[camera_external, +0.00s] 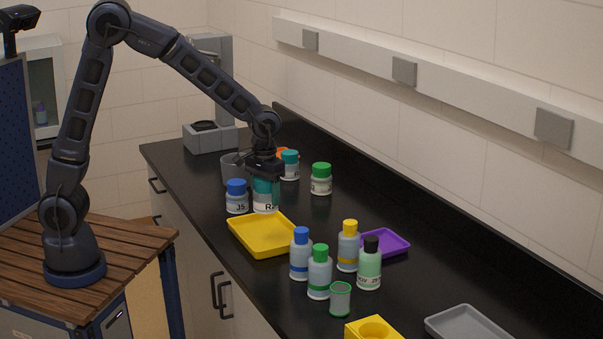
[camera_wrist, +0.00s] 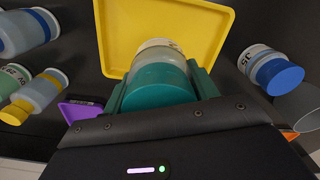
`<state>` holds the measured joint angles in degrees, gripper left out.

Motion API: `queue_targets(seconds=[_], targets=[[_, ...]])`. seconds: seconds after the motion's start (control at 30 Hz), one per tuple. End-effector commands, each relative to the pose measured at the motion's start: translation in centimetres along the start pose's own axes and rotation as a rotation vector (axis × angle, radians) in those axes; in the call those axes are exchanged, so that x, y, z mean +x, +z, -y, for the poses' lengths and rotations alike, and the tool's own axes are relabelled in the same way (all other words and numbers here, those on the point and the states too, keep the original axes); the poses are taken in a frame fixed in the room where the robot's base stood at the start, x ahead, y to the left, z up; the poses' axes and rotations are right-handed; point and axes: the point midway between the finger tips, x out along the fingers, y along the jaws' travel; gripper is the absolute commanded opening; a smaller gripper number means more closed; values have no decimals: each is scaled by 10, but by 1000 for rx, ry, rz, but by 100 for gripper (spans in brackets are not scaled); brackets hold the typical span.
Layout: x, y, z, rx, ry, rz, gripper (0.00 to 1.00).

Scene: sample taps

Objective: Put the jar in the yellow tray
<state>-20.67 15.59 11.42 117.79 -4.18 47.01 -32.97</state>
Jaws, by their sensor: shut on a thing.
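My gripper (camera_external: 265,176) is shut on a jar with a teal lid and a pale body with a label (camera_external: 265,198). It points down, with its fingers at the lid. In the wrist view the teal lid (camera_wrist: 160,85) sits between the two fingers, with the body partly hidden behind it. The empty yellow tray (camera_external: 262,249) lies on the black counter just in front of the jar. The tray (camera_wrist: 190,22) also fills the top middle of the wrist view, behind the jar. I cannot tell whether the jar's base touches the counter.
A blue-lidded jar (camera_external: 237,198) stands close left of the held jar. Another teal-lidded jar (camera_external: 290,165), a green-lidded jar (camera_external: 321,180) and a grey container (camera_external: 231,170) stand behind. Several bottles (camera_external: 319,275) and a purple tray (camera_external: 394,243) are right of the yellow tray.

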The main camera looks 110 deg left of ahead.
Motion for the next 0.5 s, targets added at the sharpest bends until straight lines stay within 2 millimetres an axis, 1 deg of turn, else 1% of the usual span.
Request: queue_targets(seconds=[0.03, 0.2, 0.4, 0.5], targets=[[12, 0, 0, 0, -3, 3, 33], [35, 0, 0, 0, -1, 1, 33], [45, 0, 0, 0, 0, 1, 33], [55, 0, 0, 0, -1, 1, 33]])
